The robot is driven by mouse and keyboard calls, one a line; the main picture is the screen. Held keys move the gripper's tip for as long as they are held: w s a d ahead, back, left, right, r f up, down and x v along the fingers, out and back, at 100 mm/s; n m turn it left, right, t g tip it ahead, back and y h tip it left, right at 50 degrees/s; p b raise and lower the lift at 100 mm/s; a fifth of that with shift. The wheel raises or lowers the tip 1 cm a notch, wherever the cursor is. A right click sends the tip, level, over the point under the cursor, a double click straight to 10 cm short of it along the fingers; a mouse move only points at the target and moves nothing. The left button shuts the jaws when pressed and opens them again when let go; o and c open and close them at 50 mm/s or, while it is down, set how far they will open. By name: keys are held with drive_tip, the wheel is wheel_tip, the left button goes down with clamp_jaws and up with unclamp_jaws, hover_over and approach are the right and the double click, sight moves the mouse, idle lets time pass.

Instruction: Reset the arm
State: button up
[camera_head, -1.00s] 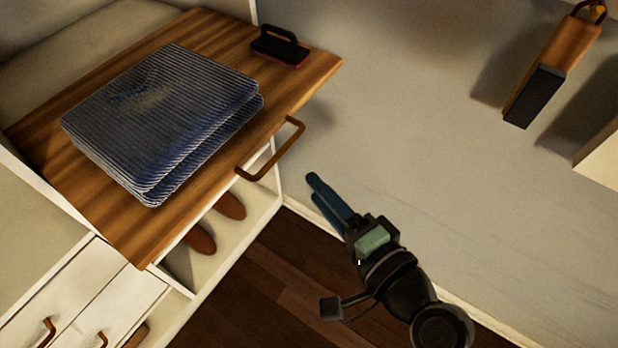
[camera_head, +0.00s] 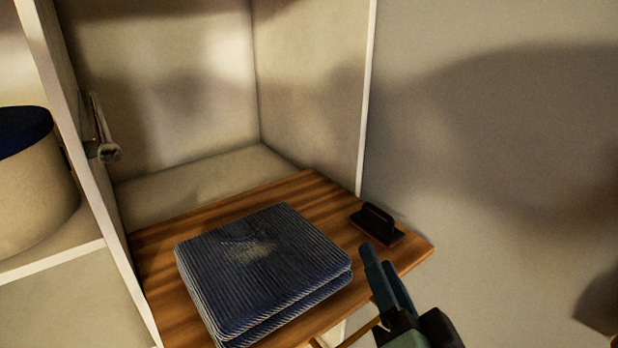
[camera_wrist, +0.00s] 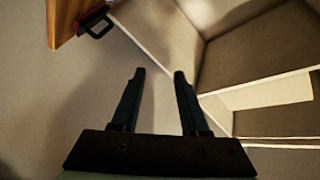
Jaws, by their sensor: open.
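My gripper (camera_head: 388,270) is open and empty at the lower right of the head view, in front of the wooden board's right edge. In the wrist view its two fingers (camera_wrist: 158,75) stand apart with nothing between them. Most of my arm is outside the head view.
A folded blue striped cloth (camera_head: 262,268) lies on a wooden pull-out board (camera_head: 160,262). A dark brush (camera_head: 376,226) with a handle sits near the board's right corner and also shows in the wrist view (camera_wrist: 97,22). A round container (camera_head: 35,190) stands on the left shelf.

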drive_tip(key=a+r+n+t+h+p, duration=0.1)
drive_tip(key=a+r+n+t, duration=0.15)
drive_tip(key=r, duration=0.85)
drive_tip(key=a+r+n+t+p, duration=0.2)
drive_tip(key=a+r+n, duration=0.1)
drive_tip(key=r, duration=0.7)
drive_tip(key=s+a+r+n+t+p, duration=0.1)
drive_tip(key=s+a+r+t, duration=0.1)
drive_tip(key=r, duration=0.6)
drive_tip(key=s+a+r+n+t+h+p, duration=0.1)
drive_tip(key=s+a+r+n+t, duration=0.1)
drive_tip(key=s+r, duration=0.3)
wheel_tip(320, 180, up, 4)
drive_tip(key=shift+s+r+t, duration=0.2)
drive_tip(key=shift+r+t, duration=0.05)
drive_tip(key=shift+t, duration=0.3)
drive_tip(key=shift+f, duration=0.1)
